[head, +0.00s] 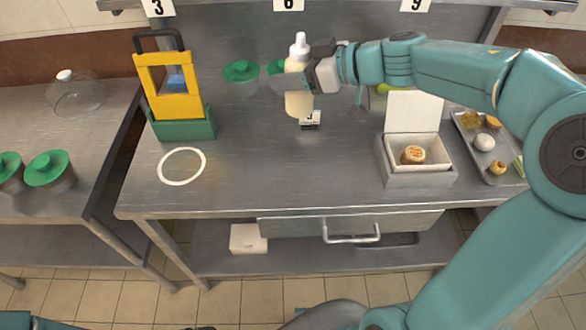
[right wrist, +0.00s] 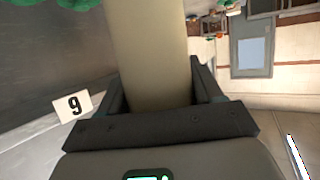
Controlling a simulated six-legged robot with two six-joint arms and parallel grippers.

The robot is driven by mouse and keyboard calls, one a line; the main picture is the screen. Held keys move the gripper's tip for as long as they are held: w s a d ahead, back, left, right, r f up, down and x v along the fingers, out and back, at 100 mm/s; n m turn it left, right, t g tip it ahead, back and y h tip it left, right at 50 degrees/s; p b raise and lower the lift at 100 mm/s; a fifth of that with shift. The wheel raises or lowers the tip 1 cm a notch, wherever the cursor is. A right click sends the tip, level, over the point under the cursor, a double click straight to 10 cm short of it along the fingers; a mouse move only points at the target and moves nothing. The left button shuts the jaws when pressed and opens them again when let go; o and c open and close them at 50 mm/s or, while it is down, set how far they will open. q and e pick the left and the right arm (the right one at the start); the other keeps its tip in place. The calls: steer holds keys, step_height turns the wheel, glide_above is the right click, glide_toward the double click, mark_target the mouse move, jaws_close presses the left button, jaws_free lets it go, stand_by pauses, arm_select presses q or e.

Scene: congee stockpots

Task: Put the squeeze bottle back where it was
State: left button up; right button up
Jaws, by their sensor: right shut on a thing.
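The squeeze bottle (head: 298,104) is cream with a white nozzle and is upright near the back middle of the steel table. My right gripper (head: 299,82) is shut around its middle, with the arm coming in from the right. In the right wrist view the bottle's pale body (right wrist: 150,50) fills the space between the jaws (right wrist: 158,100). I cannot tell if its base touches the table. A small numbered card (head: 310,119) stands just by its base. A white ring (head: 181,166) marks the table's front left. My left gripper is out of view.
Green-lidded pots (head: 241,77) stand left of the bottle. A yellow and green caddy (head: 170,90) is at the left. An open white box (head: 417,165) holding a round item and a tray of food (head: 487,145) are at the right. The front middle of the table (head: 290,175) is clear.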

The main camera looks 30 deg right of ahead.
steer(key=shift+f+b, duration=4.7)
steer(key=shift+f, duration=5.5)
steer(key=o, duration=0.8)
steer(key=shift+c, duration=0.2)
